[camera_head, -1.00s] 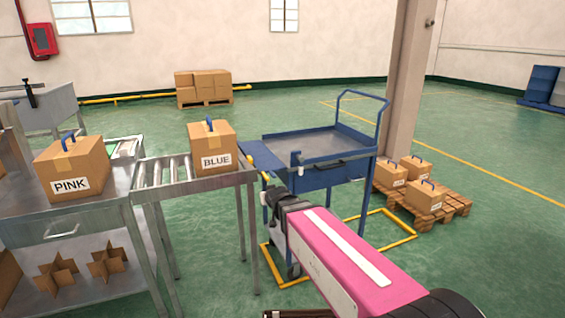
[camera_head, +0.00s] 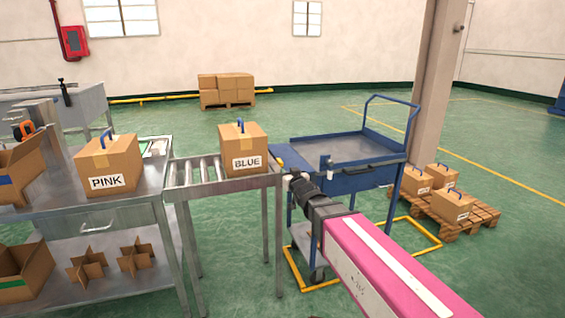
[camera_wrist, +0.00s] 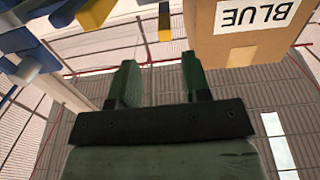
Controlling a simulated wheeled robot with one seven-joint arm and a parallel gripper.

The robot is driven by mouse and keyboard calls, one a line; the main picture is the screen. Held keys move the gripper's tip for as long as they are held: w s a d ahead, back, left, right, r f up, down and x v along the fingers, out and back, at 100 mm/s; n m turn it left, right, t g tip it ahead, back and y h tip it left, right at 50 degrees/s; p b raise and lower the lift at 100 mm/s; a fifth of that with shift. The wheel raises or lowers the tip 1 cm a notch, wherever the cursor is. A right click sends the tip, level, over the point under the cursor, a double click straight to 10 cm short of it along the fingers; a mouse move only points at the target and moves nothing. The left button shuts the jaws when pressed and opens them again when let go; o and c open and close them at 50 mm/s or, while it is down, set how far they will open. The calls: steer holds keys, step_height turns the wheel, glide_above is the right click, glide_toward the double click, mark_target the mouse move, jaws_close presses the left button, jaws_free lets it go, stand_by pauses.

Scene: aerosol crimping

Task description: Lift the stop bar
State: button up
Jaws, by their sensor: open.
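The stop bar is hard to make out at the right end of the roller conveyor (camera_head: 215,185), where my arm partly covers that spot. In the wrist view a narrow yellow and dark upright piece (camera_wrist: 165,20) lies ahead of the gap between my fingers; it may be part of the stop bar. My gripper (camera_wrist: 160,62) is open, its two green fingers apart with nothing between them. In the head view my gripper (camera_head: 292,179) is small and dark, close to the conveyor end. The BLUE box (camera_head: 243,150) sits on the rollers; it also shows inverted in the wrist view (camera_wrist: 240,52).
A blue cart (camera_head: 345,182) stands right of the conveyor, close to my gripper. The PINK box (camera_head: 108,165) is on the metal table at left. A pallet (camera_head: 480,215) with small boxes and a pillar (camera_head: 432,95) stand at right. Open green floor lies behind.

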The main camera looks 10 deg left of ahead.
mark_target(278, 159)
steer(key=x, duration=1.1)
steer(key=shift+s+a+r, duration=0.1)
steer(key=shift+a+r, duration=0.2)
steer(key=shift+r, duration=0.1)
jaws_close()
